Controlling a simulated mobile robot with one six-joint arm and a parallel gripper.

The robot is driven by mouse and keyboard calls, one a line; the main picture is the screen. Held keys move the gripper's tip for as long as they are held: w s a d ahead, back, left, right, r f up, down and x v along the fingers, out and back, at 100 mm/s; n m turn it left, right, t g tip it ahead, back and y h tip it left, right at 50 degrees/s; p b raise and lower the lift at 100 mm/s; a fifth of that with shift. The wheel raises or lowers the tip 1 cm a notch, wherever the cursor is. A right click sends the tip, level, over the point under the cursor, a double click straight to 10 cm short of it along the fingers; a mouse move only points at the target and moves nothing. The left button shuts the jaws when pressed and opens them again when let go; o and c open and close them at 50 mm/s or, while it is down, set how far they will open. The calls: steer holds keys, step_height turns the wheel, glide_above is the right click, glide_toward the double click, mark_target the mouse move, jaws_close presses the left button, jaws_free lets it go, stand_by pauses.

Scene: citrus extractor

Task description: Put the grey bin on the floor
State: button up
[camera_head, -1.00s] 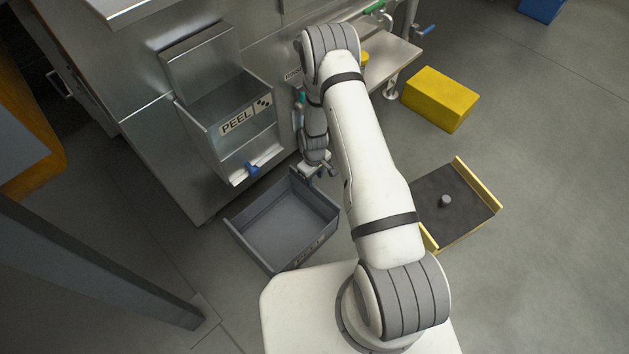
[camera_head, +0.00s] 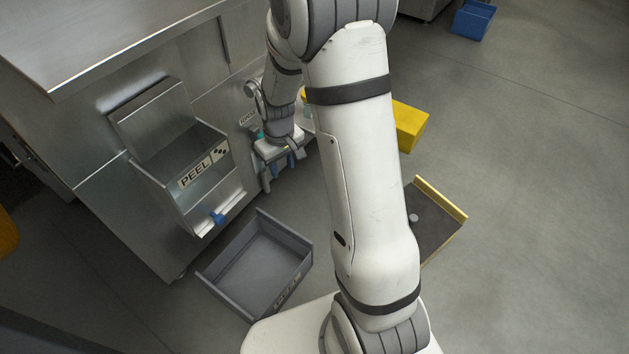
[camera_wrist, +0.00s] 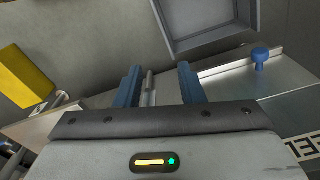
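The grey bin (camera_head: 255,265) is an open, empty, shallow tray with a dark label on its near side. It rests on the floor in front of the steel machine, and part of it shows at the top of the wrist view (camera_wrist: 205,22). My gripper (camera_head: 281,166) is beside the machine, above and beyond the bin's far edge, apart from it. In the wrist view its two blue fingers (camera_wrist: 158,85) are spread with nothing held between them. A metal rod shows beyond the gap.
The steel machine's PEEL chute (camera_head: 190,180) with a blue knob (camera_head: 218,217) stands left of my gripper. A yellow block (camera_head: 410,125) and a dark tray with yellow edges (camera_head: 435,222) lie to the right. A blue bin (camera_head: 473,20) is far off. Right-hand floor is clear.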

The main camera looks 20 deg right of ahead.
steer(key=s+r+m, duration=0.1)
steer(key=s+r, duration=0.6)
steer(key=s, duration=0.3)
steer(key=s+d+r+m, duration=0.1)
steer(key=s+r+m, duration=0.1)
steer(key=s+r, duration=0.6)
steer(key=shift+s+r+t, duration=0.3)
steer(key=shift+s, duration=0.7)
step_height(320, 180, up, 30)
steer(key=t+p, duration=0.1)
steer(key=p, duration=2.6)
steer(key=shift+s, duration=0.15)
